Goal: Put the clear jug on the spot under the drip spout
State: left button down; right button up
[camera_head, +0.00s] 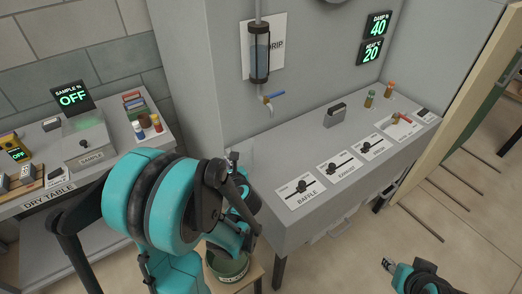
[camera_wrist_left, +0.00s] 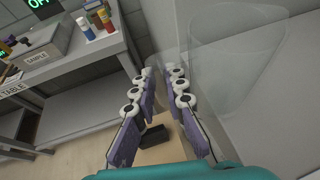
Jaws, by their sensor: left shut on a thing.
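The clear jug (camera_wrist_left: 238,65) shows in the left wrist view as a faint see-through shape at the upper right. My left gripper (camera_wrist_left: 164,76) is shut on it, with part of the clear wall or handle between the fingers; which part I cannot tell. In the head view my left gripper (camera_head: 233,160) is at the left end of the grey counter (camera_head: 265,166), below and left of the drip spout (camera_head: 271,109). The jug is barely discernible there, and no marked spot shows clearly under the spout. My right gripper (camera_head: 388,264) is at the lower right, its fingers too small to read.
A green bucket (camera_head: 228,266) stands on a wooden stool (camera_head: 256,276) below my left arm. The counter holds slider panels (camera_head: 300,192), a dark grey block (camera_head: 335,115) and small bottles (camera_head: 370,98). The dry table (camera_head: 45,206) is at left.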

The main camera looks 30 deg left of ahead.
pick_arm(q)
jog(key=w+d+f+b, duration=0.1)
jog(key=w, duration=0.3)
jog(key=w+d+f+b, duration=0.1)
jog(key=w+d, duration=0.1)
jog(key=w, duration=0.3)
jog(key=w+d+f+b, duration=0.1)
jog(key=w, duration=0.4)
jog(key=shift+w+d+b, duration=0.2)
jog(key=shift+d+b, duration=0.05)
jog(key=shift+b, duration=0.1)
jog(key=shift+f, duration=0.4)
jog(key=shift+r, duration=0.15)
jog(key=c, duration=1.6)
grip_release()
jog(key=shift+o, duration=0.2)
